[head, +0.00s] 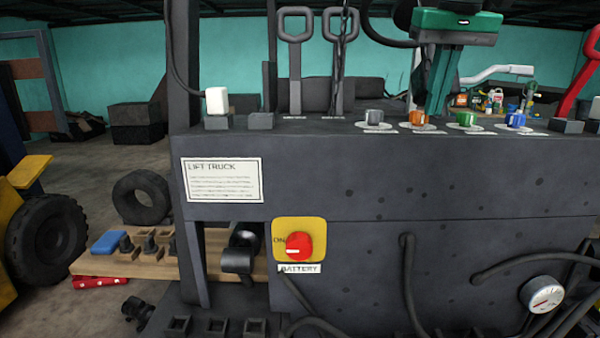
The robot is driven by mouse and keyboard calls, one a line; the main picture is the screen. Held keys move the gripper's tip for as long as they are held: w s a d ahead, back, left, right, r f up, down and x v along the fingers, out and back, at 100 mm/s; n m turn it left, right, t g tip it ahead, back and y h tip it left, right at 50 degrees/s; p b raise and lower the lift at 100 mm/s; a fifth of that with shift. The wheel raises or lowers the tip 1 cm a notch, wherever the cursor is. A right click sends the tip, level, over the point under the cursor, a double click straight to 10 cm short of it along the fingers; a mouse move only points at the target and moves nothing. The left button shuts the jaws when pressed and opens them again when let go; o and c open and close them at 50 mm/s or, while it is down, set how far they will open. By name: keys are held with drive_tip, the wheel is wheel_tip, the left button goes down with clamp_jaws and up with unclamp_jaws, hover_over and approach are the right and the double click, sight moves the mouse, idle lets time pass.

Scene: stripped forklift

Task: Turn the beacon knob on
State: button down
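A row of small rotary knobs stands on the sloping top of the dark console (480,180): a grey knob (374,117), an orange knob (418,118), a green knob (467,119) and a blue knob (516,120). Each sits on a pale round plate with a small label in front. The labels are too small to read, so I cannot tell from them which is the beacon knob. I cannot make out the knobs' settings. I see no gripper that I can identify as mine, and nothing clearly touches the knobs.
A green and dark upright part (440,80) stands close behind the green knob. Two grey loop-handled levers (295,60) rise at left, a white bent handle (500,72) and a red lever (585,75) at right. A red battery switch (299,246) and hoses are on the front.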

drive_tip(key=shift+s+f, duration=0.15)
drive_tip(key=shift+f, duration=0.35)
drive_tip(key=shift+s+a, duration=0.1)
drive_tip(key=shift+a, duration=0.9)
drive_tip(key=shift+a+f, duration=0.1)
drive_tip(key=shift+a, duration=0.15)
drive_tip(key=shift+w, duration=0.25)
drive_tip(key=shift+w+r, duration=0.1)
drive_tip(key=shift+r, duration=0.35)
drive_tip(key=shift+s, duration=0.45)
drive_tip(key=shift+a+r, duration=0.15)
drive_tip(key=shift+r, duration=2.7)
